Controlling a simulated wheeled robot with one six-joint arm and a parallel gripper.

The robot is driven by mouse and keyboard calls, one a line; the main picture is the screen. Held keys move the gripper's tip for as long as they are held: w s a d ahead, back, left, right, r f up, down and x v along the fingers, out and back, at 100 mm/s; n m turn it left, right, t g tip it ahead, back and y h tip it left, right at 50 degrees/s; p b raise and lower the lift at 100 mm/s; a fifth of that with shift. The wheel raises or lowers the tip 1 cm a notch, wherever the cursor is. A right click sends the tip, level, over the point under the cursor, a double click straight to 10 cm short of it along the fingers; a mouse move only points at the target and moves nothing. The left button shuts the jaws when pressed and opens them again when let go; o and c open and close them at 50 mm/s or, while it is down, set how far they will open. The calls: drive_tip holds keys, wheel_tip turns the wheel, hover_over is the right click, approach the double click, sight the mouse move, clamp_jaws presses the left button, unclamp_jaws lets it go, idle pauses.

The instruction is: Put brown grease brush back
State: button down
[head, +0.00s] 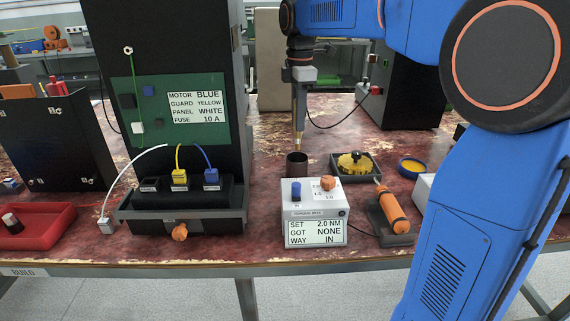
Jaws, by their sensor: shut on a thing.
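The brown grease brush (299,112) hangs upright from my gripper (300,83), which is shut on its upper end. The brush's lower tip is just above or at the mouth of a small dark round cup (297,164). I cannot tell whether the tip is inside the rim. The cup stands on the red worn bench behind the grey torque box (314,231). A blue-rimmed pot with yellow contents (412,166) stands to the right.
A dark tray with a yellow knobbed part (355,162) is right of the cup. An orange-handled driver (393,211) rests in a dark holder. A dark panel cabinet (178,110) stands to the left, with a red tray (38,226) beyond. Bench between cabinet and cup is bare.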

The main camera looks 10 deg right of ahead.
sight(298, 149)
drive_tip(key=shift+f, duration=4.4)
drive_tip(key=c, duration=1.5)
unclamp_jaws()
drive_tip(key=shift+f, duration=0.1)
drive_tip(key=shift+c, duration=0.2)
wheel_tip(298, 149, up, 12)
drive_tip(key=shift+r, duration=0.15)
